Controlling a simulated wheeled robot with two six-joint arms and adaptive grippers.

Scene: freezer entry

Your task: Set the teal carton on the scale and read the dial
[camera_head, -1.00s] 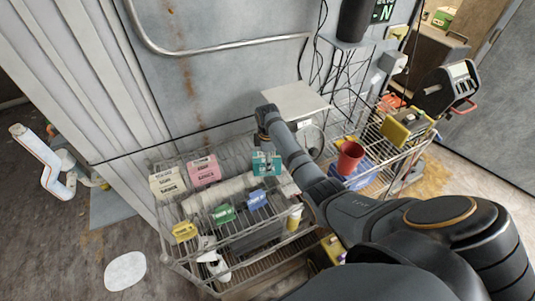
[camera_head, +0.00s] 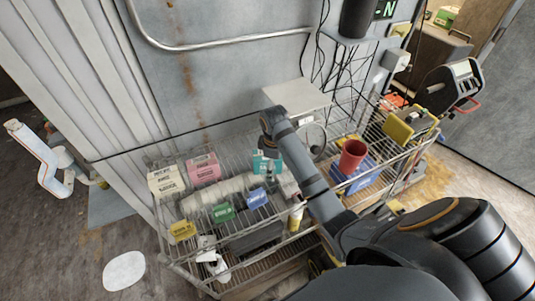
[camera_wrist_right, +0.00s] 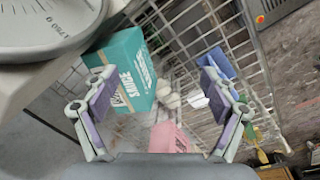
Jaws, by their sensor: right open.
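The teal carton (camera_head: 259,165) stands on the wire shelf, partly hidden by my right arm in the head view. In the right wrist view the teal carton (camera_wrist_right: 128,66) is ahead of my right gripper (camera_wrist_right: 160,97), nearer its left finger. The fingers are spread, with nothing clamped between them. The scale has a pale flat platform (camera_head: 297,96) and a round dial (camera_head: 313,136) beneath it. Part of the dial (camera_wrist_right: 48,22) fills the top left of the wrist view; its needle is not visible. My left gripper is not in view.
A pink carton (camera_head: 204,169) and cream carton (camera_head: 166,181) stand left of the teal one. The scale platform is empty.

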